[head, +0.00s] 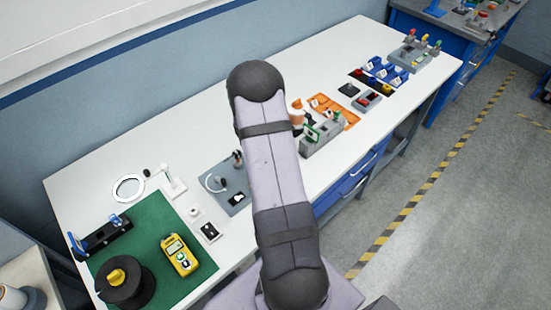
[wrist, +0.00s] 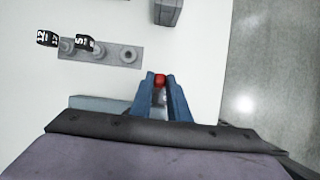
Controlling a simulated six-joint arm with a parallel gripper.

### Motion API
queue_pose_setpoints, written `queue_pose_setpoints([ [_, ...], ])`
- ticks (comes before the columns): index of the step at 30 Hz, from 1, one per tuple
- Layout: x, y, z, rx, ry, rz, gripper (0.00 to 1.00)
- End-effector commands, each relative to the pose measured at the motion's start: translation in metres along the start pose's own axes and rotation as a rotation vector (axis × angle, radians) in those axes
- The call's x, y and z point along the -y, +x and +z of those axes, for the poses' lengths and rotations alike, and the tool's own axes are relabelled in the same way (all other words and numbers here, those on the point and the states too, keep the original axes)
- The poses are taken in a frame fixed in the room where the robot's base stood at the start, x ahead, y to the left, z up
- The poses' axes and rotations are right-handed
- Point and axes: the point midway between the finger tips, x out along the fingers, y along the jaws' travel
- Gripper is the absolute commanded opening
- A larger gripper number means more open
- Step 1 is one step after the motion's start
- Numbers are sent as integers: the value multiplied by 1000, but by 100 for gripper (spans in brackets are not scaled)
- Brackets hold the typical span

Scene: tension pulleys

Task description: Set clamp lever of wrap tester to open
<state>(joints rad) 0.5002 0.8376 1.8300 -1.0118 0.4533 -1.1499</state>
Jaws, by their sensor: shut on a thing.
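In the wrist view, my gripper (wrist: 161,82) has its two blue fingers close together on a small red knob (wrist: 161,79), which looks like the tip of a lever. A pale piece shows below the knob between the fingers. A grey-blue base (wrist: 88,102) shows beside and partly behind the fingers; I cannot tell for sure that it is the wrap tester. Most of it is hidden by the fingers and the wrist. The lever's angle cannot be read. In the head view, my arm hides my gripper and the table around it.
A grey strip (wrist: 127,55) with round seats and black number-marked pieces (wrist: 47,39) lies left of my fingers. A dark grey block (wrist: 168,12) stands ahead. The table edge and floor are at right. In the head view, a grey fixture (head: 323,135) stands right of my arm.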

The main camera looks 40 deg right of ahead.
Motion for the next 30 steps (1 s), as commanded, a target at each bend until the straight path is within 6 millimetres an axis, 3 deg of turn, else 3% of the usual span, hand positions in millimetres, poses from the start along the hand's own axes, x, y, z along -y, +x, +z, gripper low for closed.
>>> queue_pose_setpoints([
  [20, -1, 2, 3, -42, 0, 1, 0],
  [21, -1, 2, 3, -42, 0, 1, 20],
  [23, -1, 2, 3, -42, 0, 1, 34],
  [30, 0, 2, 3, -42, -1, 0, 34],
])
